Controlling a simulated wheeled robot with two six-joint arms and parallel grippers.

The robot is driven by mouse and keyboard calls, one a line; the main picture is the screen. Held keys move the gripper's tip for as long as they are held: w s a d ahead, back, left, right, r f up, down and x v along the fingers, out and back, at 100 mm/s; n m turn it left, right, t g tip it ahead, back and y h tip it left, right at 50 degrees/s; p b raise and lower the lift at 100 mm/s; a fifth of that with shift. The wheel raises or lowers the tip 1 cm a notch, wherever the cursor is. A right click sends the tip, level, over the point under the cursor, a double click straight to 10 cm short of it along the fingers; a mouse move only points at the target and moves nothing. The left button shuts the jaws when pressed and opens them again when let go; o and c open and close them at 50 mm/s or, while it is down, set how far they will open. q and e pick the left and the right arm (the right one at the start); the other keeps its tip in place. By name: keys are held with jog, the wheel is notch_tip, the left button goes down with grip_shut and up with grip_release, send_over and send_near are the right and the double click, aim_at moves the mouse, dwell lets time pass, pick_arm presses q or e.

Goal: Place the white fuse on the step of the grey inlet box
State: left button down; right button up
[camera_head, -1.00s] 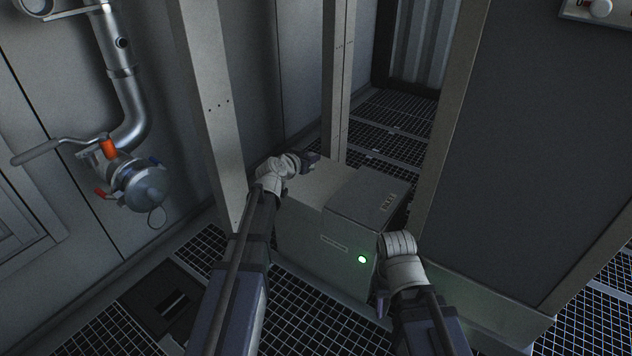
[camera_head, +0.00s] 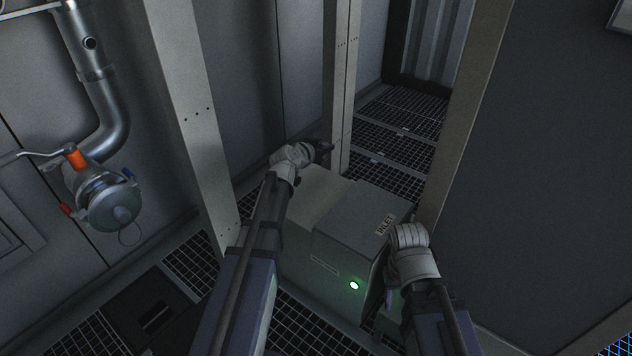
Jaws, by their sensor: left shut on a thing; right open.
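The grey inlet box (camera_head: 325,245) stands on the grating in the middle, with an "INLET" label on its raised right part and a lit green lamp on its front. Its lower step (camera_head: 312,190) is at the left of the top and looks bare. My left gripper (camera_head: 322,148) is beyond the step's far edge, above box height as far as I can tell. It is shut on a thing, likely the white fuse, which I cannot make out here. My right gripper (camera_head: 389,302) points down beside the box's right side, open, its fingers mostly hidden by my wrist.
A pale upright post (camera_head: 192,120) stands left of the box, and another post (camera_head: 342,90) behind it. A large dark cabinet (camera_head: 560,180) closes off the right. A pipe with a valve (camera_head: 105,200) is on the left wall. Open grating (camera_head: 400,130) lies behind the box.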

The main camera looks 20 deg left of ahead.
pick_arm(q)
jog(key=shift+f+b, duration=4.55)
jog(key=shift+f, duration=0.3)
jog(key=shift+f+b, duration=0.35)
jog(key=shift+b, duration=0.05)
jog(key=c, duration=0.7)
grip_release()
jog(key=shift+r, duration=0.1)
jog(key=shift+r+p, duration=0.45)
jog(key=shift+p, duration=0.15)
jog(key=p+v, duration=0.1)
jog(key=v, duration=0.3)
jog(key=p+v, duration=0.1)
jog(key=v, duration=0.3)
jog(key=p+v, duration=0.2)
jog(key=v, duration=0.2)
jog(key=shift+s+f, duration=0.1)
jog(key=shift+f, duration=0.15)
